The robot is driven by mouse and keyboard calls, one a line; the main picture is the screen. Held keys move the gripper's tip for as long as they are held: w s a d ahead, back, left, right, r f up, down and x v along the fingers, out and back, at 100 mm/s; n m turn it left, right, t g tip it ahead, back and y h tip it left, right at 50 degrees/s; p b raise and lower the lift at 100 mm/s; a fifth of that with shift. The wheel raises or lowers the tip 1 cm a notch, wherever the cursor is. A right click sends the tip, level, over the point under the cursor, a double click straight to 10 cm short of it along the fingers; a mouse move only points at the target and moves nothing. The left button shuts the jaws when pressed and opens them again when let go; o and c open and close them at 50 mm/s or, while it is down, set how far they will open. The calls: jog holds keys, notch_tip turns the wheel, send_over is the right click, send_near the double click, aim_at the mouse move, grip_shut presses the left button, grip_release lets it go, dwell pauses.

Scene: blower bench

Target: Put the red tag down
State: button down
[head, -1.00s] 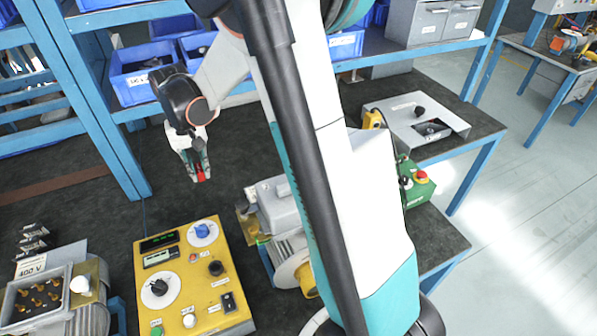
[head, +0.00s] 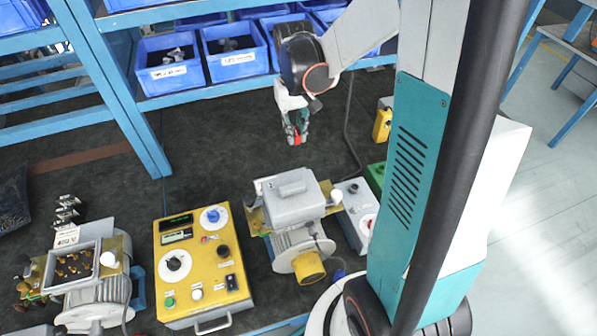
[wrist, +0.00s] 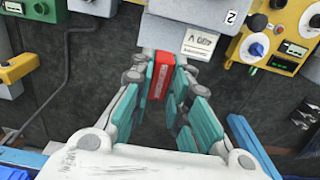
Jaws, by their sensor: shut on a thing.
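The red tag (wrist: 160,77) is a small red block with faint pale lettering, seen between the fingertips in the wrist view. My gripper (wrist: 163,72) is shut on it. In the head view my gripper (head: 296,138) hangs above the dark bench mat, behind the grey motor, with a bit of the red tag (head: 296,141) showing at its tips. The tag appears held above the bench. Most of the tag is hidden by the fingers in the head view.
The grey motor (head: 290,195) stands in front of my gripper, with a yellow control panel (head: 203,262) to its left. Blue bins (head: 170,75) line the shelf behind. A cable (head: 348,120) runs down at right. Dark mat (head: 215,140) left of the gripper is clear.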

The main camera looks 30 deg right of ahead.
notch_tip(320, 180, down, 17)
jog(key=shift+f+b, duration=0.15)
jog(key=shift+b, duration=1)
jog(key=shift+f, duration=0.2)
jog(key=c, duration=1.8)
grip_release()
jog(key=shift+o, duration=1.3)
jog(key=shift+r, duration=0.1)
notch_tip(320, 180, up, 12)
jog(key=p, duration=0.1)
jog(key=shift+p, duration=0.35)
